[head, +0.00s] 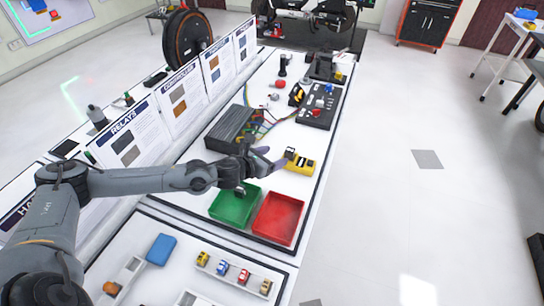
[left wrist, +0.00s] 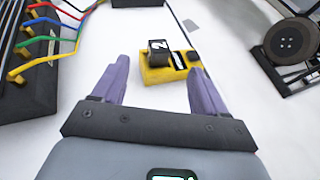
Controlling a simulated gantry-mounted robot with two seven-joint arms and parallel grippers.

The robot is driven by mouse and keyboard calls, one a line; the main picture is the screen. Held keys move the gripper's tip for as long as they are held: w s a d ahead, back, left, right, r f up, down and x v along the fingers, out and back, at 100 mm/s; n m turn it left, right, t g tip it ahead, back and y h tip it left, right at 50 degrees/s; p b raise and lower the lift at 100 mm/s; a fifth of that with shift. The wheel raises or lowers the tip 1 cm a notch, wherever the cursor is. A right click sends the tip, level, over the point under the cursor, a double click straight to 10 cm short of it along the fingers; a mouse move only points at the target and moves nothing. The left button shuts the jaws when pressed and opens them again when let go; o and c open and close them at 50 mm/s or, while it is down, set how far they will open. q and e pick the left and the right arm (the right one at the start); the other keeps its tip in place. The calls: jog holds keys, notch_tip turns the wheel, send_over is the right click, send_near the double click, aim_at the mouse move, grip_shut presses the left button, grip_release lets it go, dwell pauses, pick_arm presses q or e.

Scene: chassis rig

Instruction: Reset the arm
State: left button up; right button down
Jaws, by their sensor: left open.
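My left arm reaches in from the left over the bench in the head view. Its left gripper (head: 270,159) hangs above the bench, behind the green and red bins. In the left wrist view the two purple fingers of the left gripper (left wrist: 158,76) are spread apart with nothing between them. A yellow device with a black block (head: 299,162) lies just beyond the fingertips; it also shows in the left wrist view (left wrist: 168,66), apart from the fingers. My right gripper is in neither view.
A green bin (head: 231,220) and a red bin (head: 298,220) stand on the bench near the gripper. A dark box with coloured wires (head: 232,125) is behind the gripper. Upright label boards (head: 134,141) line the bench's left side. Open floor (head: 400,210) lies to the right.

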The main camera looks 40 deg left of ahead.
pick_arm(q)
jog(key=s+d+r+n+g+h+p, duration=0.1)
jog(key=s+d+r+n+p, duration=0.1)
jog(key=s+d+r+p, duration=0.5)
jog(key=s+d+r+n+g+h+p, duration=0.1)
jog(key=s+d+r+n+p, duration=0.2)
jog(key=d+p, duration=0.8)
jog(key=s+d+r+n+g+h+p, duration=0.15)
jog(key=s+d+r+p, duration=0.4)
jog(key=p, duration=0.55)
jog(key=s+r+n+g+y+p, duration=0.1)
jog(key=s+r+n+g+p, duration=0.1)
jog(key=s+r+n+p, duration=0.45)
jog(key=s+r+n+g+y+p, duration=0.1)
jog(key=s+r+n+p, duration=0.2)
jog(key=r+n+p, duration=0.6)
jog(key=s+a+r+n+g+y+b, duration=0.1)
jog(key=s+a+n+g, duration=0.2)
jog(key=n, duration=0.8)
jog(key=shift+s+a+r+n, duration=0.15)
jog(key=shift+s+r+n, duration=0.2)
jog(key=shift+s, duration=0.85)
